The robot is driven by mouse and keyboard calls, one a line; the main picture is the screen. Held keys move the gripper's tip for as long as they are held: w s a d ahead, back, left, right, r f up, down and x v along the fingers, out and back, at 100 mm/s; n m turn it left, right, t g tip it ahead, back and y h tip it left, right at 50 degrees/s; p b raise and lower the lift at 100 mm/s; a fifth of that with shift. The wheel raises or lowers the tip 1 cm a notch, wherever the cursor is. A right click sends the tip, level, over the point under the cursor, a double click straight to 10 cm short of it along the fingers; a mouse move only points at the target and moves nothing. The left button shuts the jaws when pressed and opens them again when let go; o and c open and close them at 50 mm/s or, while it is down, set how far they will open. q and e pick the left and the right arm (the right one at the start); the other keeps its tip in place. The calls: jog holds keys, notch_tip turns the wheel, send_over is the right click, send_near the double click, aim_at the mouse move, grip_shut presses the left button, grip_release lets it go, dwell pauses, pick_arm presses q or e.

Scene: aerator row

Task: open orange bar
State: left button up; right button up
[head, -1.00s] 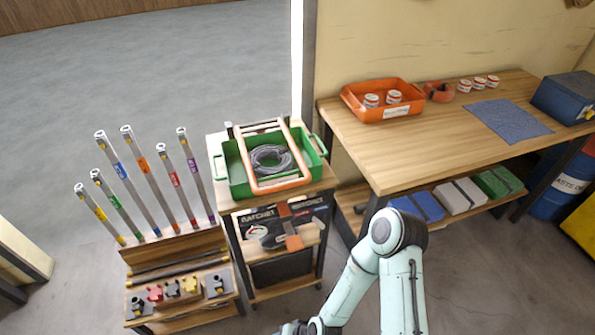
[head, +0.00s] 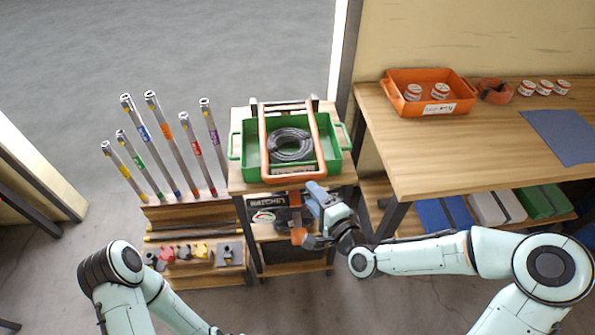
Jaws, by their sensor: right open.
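The orange frame (head: 264,146) stands over a green tray (head: 246,160) on the small wooden cart. A shorter upright orange bar piece (head: 296,214) shows on the cart's front, below the tray. My right gripper (head: 309,218) is open at the cart's front, just right of this orange piece. I cannot tell whether its fingers touch the piece. The gripper and wrist hide part of the cart's front. My left arm shows at the lower left, but its gripper is out of view.
A grey coil (head: 290,144) lies in the green tray. Several tubes with coloured bands stand in a rack (head: 190,211) left of the cart. A wooden bench (head: 450,154) at right holds an orange bin (head: 404,107) and white-and-red tins. Grey floor lies behind the rack.

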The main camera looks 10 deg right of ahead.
aim_at(298, 179)
jog(key=p+x, duration=0.1)
jog(key=x, duration=0.9)
jog(key=shift+p, duration=0.3)
pick_arm(q)
jog(key=shift+w+r, duration=0.85)
jog(key=shift+r, duration=0.25)
pick_arm(e)
jog(key=shift+x, duration=0.75)
jog(key=shift+s+f, duration=0.1)
grip_shut()
